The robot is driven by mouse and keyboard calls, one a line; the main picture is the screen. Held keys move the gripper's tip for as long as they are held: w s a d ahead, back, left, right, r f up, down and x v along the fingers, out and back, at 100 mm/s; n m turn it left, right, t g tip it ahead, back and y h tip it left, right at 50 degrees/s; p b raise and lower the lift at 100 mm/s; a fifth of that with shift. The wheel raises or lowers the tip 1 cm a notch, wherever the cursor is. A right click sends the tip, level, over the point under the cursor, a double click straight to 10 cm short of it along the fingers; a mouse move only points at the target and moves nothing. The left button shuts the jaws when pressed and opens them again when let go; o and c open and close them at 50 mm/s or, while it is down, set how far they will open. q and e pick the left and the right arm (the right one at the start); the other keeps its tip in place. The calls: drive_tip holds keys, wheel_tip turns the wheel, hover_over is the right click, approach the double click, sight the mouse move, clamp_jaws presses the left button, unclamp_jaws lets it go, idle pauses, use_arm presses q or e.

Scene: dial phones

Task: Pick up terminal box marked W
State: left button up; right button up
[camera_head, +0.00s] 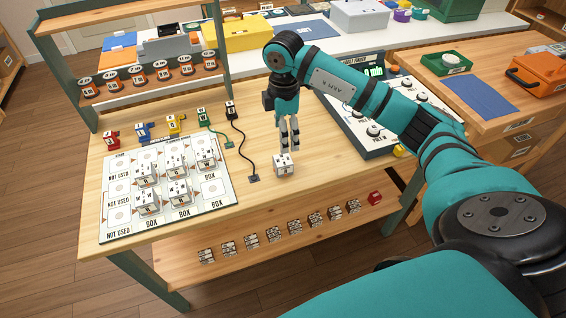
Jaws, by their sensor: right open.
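A small white terminal box (283,166) stands on the wooden table, right of the board. The mark on it is too small to read for sure. My right gripper (290,146) points down with its fingertips just above this box. It is open and holds nothing. I cannot tell whether the fingertips touch the box. My left gripper is not in view.
Colored connectors (176,124) line the board's back edge, and a black cable (241,152) runs to a plug left of the box. A dial panel (368,128) lies to the right. More small parts (274,234) sit on the lower shelf.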

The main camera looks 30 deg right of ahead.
sight(283, 160)
wheel_tip(283, 160, down, 6)
drive_tip(key=shift+p, duration=0.4)
wheel_tip(283, 160, down, 4)
drive_tip(key=shift+a+f+p, duration=0.1)
drive_tip(key=shift+f+p, duration=0.05)
drive_tip(key=shift+p, duration=0.55)
drive_tip(key=shift+f, duration=0.5)
drive_tip(key=shift+r, duration=0.1)
drive_tip(key=c, duration=1.3)
